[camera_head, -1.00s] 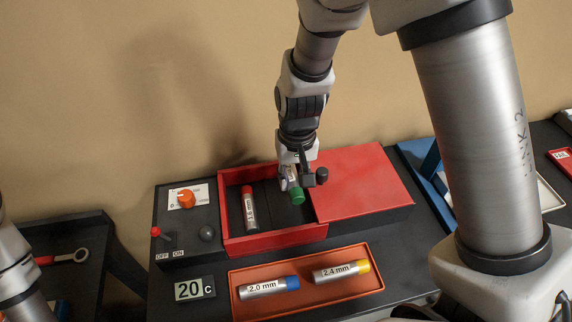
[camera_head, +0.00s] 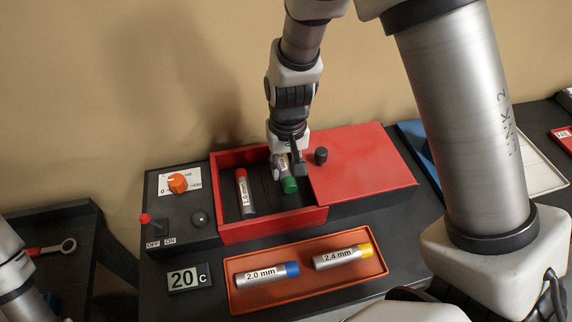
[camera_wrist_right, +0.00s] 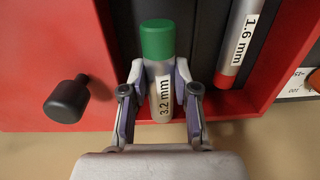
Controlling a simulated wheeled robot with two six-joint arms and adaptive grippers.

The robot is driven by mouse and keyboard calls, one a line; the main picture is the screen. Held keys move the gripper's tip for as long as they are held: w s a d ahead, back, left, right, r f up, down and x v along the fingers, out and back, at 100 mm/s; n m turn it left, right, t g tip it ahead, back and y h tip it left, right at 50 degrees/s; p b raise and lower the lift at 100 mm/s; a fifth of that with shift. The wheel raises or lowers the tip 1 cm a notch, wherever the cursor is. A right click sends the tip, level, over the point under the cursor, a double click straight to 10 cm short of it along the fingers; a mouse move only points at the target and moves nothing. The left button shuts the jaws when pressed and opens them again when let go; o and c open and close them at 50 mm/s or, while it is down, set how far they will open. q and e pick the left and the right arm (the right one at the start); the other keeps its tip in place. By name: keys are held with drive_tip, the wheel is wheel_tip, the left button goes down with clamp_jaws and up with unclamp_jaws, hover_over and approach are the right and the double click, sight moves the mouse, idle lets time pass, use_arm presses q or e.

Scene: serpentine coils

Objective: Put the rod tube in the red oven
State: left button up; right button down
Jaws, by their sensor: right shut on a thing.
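The red oven (camera_head: 270,231) has its lid (camera_head: 362,160) slid to the right, so its left part is open. A tube with a red cap, marked 1.6 mm (camera_head: 245,195), lies inside at the left. My right gripper (camera_head: 283,172) is shut on a green-capped tube (camera_head: 290,186) inside the opening, to the right of the 1.6 mm tube. In the right wrist view the fingers (camera_wrist_right: 160,100) clasp this tube, marked 3.2 mm (camera_wrist_right: 158,70). I cannot tell whether it touches the oven floor. My left gripper is not in view; only part of my left arm shows.
An orange tray (camera_head: 237,301) in front holds a blue-capped 2.0 mm tube (camera_head: 267,275) and a yellow-capped 2.4 mm tube (camera_head: 341,257). A panel with an orange knob (camera_head: 177,183) and a red-tipped switch (camera_head: 145,218) adjoins the oven's left. A display (camera_head: 189,278) reads 20 C.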

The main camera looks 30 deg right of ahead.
drive_tip(key=shift+s+f, duration=0.15)
drive_tip(key=shift+s, duration=0.1)
drive_tip(key=shift+f+b, duration=0.75)
drive_tip(key=shift+f, duration=0.05)
drive_tip(key=shift+s+f, duration=0.2)
drive_tip(key=shift+f, duration=0.1)
drive_tip(key=shift+w+f+b, duration=0.2)
drive_tip(key=shift+f+b, duration=0.35)
drive_tip(key=shift+f, duration=0.1)
